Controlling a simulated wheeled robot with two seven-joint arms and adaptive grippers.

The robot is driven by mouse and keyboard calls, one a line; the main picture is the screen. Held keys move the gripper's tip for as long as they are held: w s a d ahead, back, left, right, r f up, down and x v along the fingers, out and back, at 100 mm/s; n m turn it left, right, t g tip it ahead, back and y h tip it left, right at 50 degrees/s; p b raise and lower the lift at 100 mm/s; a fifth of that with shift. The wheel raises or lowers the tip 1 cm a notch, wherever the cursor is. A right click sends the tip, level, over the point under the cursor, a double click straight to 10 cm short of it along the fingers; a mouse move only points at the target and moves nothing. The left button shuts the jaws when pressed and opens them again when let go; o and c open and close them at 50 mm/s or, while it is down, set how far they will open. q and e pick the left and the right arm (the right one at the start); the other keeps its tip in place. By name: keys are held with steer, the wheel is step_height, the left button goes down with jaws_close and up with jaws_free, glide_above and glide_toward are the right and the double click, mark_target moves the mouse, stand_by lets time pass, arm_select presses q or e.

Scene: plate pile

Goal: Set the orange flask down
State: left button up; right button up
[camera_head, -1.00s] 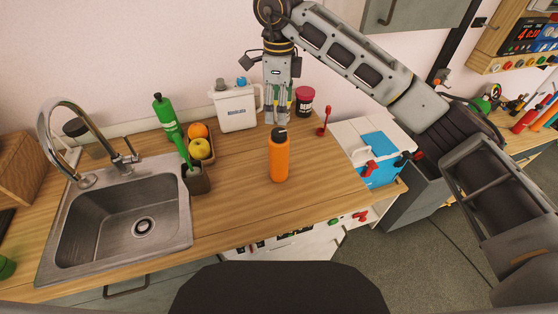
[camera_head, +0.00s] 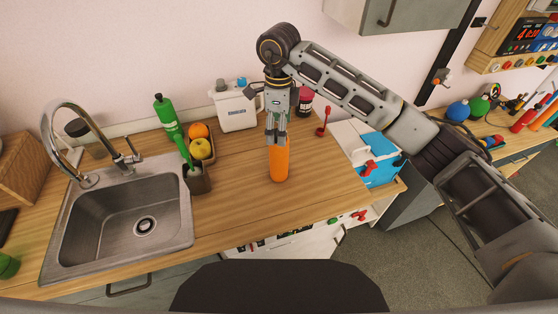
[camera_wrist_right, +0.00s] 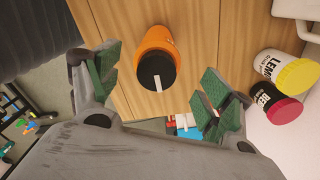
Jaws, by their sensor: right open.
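The orange flask (camera_head: 279,162) stands upright on the wooden counter (camera_head: 240,200). My right gripper (camera_head: 276,138) is directly above it and its fingers come down at the flask's top, which they partly hide in the head view. In the right wrist view the flask (camera_wrist_right: 154,42) with its black cap (camera_wrist_right: 157,72) shows ahead of the open gripper (camera_wrist_right: 158,92). The cap lies between the two green-padded fingers, with gaps on both sides. My left gripper is not in view.
A white jug (camera_head: 237,108) and a dark red-lidded jar (camera_head: 305,100) stand behind the flask. A fruit tray (camera_head: 208,158), green bottle (camera_head: 166,113) and steel sink (camera_head: 130,220) are left. The counter in front is clear.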

mark_target(279, 159)
steer(key=shift+f, duration=0.9)
steer(key=shift+s+f+p, duration=0.2)
steer(key=shift+f+p, duration=0.55)
steer(key=shift+f, duration=1.85)
steer(key=shift+r, duration=0.1)
jaws_close()
